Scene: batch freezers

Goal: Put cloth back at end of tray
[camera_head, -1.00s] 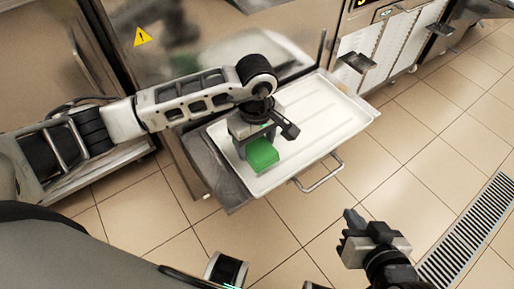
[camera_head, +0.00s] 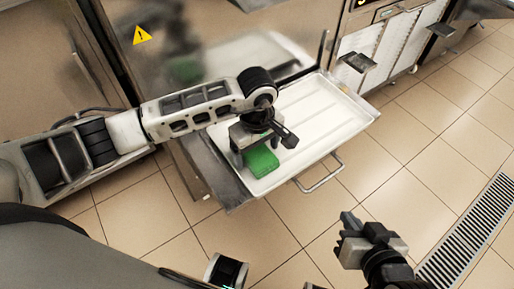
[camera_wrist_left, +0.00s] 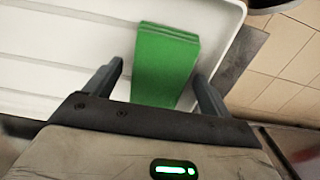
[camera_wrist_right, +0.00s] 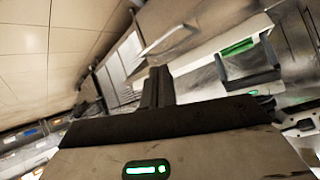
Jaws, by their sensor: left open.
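The green folded cloth (camera_head: 262,162) lies on the near-left end of the white tray (camera_head: 326,132). My left gripper (camera_head: 254,150) is just above and behind the cloth. In the left wrist view the cloth (camera_wrist_left: 165,62) lies between the two spread fingers (camera_wrist_left: 160,85), with a gap at the left finger; contact with the right finger is unclear. My right gripper (camera_head: 350,222) is away from the tray, over the floor. In the right wrist view its fingers (camera_wrist_right: 158,86) are together and empty.
The tray sits in front of a shiny steel machine front (camera_head: 215,45) with a yellow warning sign (camera_head: 142,35). A handle (camera_head: 320,173) sticks out from the tray's near side. A floor drain grate (camera_head: 470,235) runs at the right. The tiled floor between is clear.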

